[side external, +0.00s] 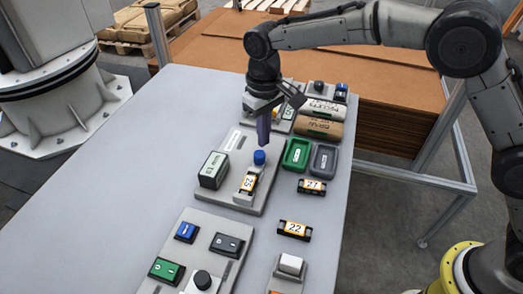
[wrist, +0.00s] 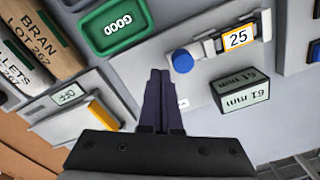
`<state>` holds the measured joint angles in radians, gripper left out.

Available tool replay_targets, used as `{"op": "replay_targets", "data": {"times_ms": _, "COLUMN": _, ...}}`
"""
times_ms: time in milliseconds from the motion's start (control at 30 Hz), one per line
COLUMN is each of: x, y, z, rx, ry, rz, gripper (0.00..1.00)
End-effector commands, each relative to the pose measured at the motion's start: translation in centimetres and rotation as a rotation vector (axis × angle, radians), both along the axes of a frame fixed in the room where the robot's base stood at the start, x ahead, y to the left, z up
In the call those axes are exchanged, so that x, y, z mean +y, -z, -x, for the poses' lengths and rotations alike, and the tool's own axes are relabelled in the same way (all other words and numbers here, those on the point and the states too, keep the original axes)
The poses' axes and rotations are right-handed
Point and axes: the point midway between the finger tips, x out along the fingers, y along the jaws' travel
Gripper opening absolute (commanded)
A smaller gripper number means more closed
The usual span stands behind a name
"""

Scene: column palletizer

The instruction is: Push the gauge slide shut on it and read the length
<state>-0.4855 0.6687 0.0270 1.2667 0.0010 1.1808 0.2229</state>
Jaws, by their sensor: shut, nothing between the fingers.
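The gauge is a grey plate (side external: 238,200) on the table. Its slide carries a blue knob (side external: 259,157), also in the wrist view (wrist: 182,61). A dark block with an orange-edged label 25 (side external: 248,183) lies in line with the knob; it also shows in the wrist view (wrist: 238,38). I cannot tell whether slide and block touch. The readout box (side external: 213,170) beside them reads 61 mm in the wrist view (wrist: 240,92). My gripper (side external: 263,143) points down, shut and empty, close to the knob on the side away from the block. Its fingertips show in the wrist view (wrist: 160,72).
A green tray (side external: 297,153) and a grey tray (side external: 323,158) stand right of the gauge. Blocks labelled 27 (side external: 312,186) and 22 (side external: 295,229) lie nearby. A button panel (side external: 203,250) is at the front.

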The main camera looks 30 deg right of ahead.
Motion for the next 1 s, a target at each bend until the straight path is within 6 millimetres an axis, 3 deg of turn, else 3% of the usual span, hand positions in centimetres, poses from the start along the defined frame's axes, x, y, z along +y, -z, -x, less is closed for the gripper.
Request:
{"op": "replay_targets", "data": {"times_ms": 700, "x": 0.0, "y": -5.3, "z": -0.1, "rx": -0.004, "ry": 0.0, "rz": -0.001, "gripper": 0.0}}
{"op": "replay_targets", "data": {"times_ms": 1000, "x": -0.1, "y": -6.1, "z": 0.0, "rx": -0.002, "ry": 0.0, "rz": 0.0, "gripper": 0.0}}
